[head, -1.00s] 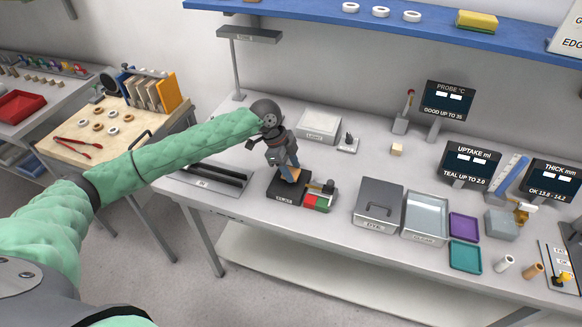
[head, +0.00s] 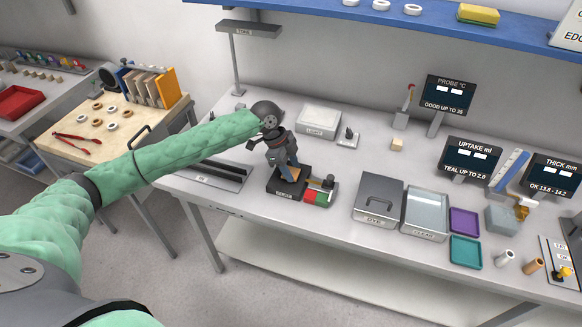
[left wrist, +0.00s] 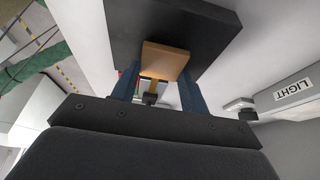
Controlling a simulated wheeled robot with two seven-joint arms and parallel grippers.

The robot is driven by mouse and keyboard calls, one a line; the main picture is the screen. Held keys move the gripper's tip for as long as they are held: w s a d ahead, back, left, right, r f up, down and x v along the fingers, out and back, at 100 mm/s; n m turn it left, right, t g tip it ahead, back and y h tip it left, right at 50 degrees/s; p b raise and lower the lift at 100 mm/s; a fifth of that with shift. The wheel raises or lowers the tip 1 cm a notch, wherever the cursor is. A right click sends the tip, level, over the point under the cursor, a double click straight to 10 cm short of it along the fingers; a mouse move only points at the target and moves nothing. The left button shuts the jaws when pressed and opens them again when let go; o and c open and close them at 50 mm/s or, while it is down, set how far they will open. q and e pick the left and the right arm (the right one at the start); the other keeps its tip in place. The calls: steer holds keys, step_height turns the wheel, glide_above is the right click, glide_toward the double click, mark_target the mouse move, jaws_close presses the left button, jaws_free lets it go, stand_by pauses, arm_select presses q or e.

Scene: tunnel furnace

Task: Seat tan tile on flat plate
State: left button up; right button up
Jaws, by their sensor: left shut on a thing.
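My left gripper (head: 290,174) points down over the black flat plate (head: 275,187) on the bench. It is shut on the tan tile (left wrist: 166,60), which shows between its two blue fingers in the left wrist view. In that view the tile lies against the dark face of the plate (left wrist: 122,32); I cannot tell whether they touch. In the head view the gripper mostly hides the tile. My right gripper is not in view.
A unit with red and green faces (head: 318,196) stands close right of the plate. A dark-lidded box (head: 378,200) and a clear tray (head: 425,212) are farther right. A light box (head: 318,120) stands behind. A black-railed fixture (head: 213,174) is at left.

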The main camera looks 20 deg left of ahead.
arm_select(q)
steer(key=shift+f, duration=0.4)
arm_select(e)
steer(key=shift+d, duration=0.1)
arm_select(q)
steer(key=o, duration=1.1)
steer(key=shift+c, duration=0.2)
steer(key=shift+a+r, duration=0.1)
steer(key=shift+a+r+b, duration=0.15)
steer(key=shift+r+b, duration=0.1)
steer(key=shift+b, duration=0.05)
steer(key=b+v, duration=0.2)
steer(key=v, duration=0.3)
steer(key=shift+a+r, duration=0.1)
steer(key=shift+r, duration=0.2)
steer(key=shift+a+r, duration=0.2)
steer(key=shift+r, duration=0.45)
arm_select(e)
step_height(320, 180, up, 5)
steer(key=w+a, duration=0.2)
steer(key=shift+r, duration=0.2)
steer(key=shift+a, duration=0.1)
